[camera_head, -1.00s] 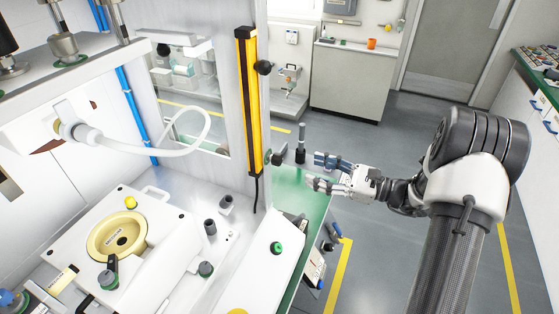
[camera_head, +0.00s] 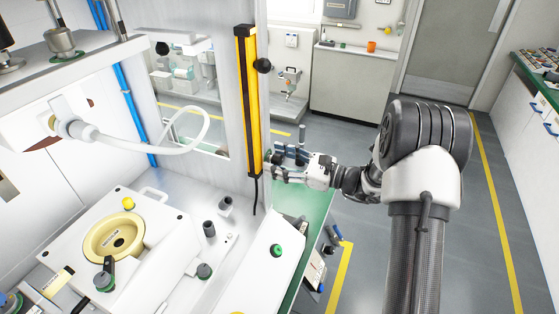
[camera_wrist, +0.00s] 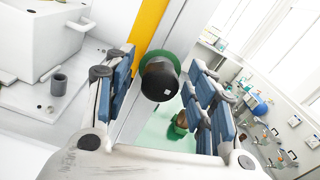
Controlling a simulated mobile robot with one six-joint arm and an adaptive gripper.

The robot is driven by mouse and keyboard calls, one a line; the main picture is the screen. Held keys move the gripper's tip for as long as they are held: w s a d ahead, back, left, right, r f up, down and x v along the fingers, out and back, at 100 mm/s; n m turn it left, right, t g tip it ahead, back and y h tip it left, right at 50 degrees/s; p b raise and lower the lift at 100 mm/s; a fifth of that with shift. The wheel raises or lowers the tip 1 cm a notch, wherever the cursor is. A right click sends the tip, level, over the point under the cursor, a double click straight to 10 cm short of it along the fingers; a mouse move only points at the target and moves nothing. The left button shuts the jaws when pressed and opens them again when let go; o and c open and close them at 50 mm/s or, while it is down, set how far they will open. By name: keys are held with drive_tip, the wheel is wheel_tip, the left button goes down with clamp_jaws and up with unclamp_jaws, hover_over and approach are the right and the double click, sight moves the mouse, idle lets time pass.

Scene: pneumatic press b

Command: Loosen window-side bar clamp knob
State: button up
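A black round knob (camera_wrist: 160,80) lies between the two fingers of my gripper (camera_wrist: 163,68) in the wrist view, with a gap visible on both sides. It sits in front of a green surface beside the yellow post (camera_wrist: 147,28). My gripper is open and does not grip the knob. In the head view my gripper (camera_head: 280,165) points left at the lower end of the yellow post (camera_head: 248,100), above the green bench strip (camera_head: 312,205). There the fingers mostly hide the knob. Which clamp knob is the window-side one cannot be told for sure.
Another black knob (camera_head: 263,66) sits higher on the post. An upright dark handle (camera_head: 302,135) stands close behind my fingers. A white fixture with a cream round insert (camera_head: 115,238) and a white hose (camera_head: 150,150) are at left. Grey floor is free at right.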

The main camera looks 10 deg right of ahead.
drive_tip(key=c, duration=1.1)
drive_tip(key=shift+o, duration=0.2)
drive_tip(key=shift+f+n+b, duration=0.1)
drive_tip(key=shift+n+b, duration=0.2)
drive_tip(key=shift+b, duration=0.1)
drive_tip(key=n+b, duration=0.1)
drive_tip(key=b, duration=0.1)
drive_tip(key=n+b, duration=0.2)
drive_tip(key=shift+f+n, duration=0.2)
drive_tip(key=shift+n, duration=0.1)
drive_tip(key=n+b, duration=0.3)
drive_tip(key=b, duration=0.1)
drive_tip(key=shift+n, duration=0.4)
drive_tip(key=n+b, duration=0.2)
drive_tip(key=n, duration=0.2)
drive_tip(key=shift+r, duration=0.2)
drive_tip(key=n, duration=0.6)
drive_tip(key=shift+n, duration=0.4)
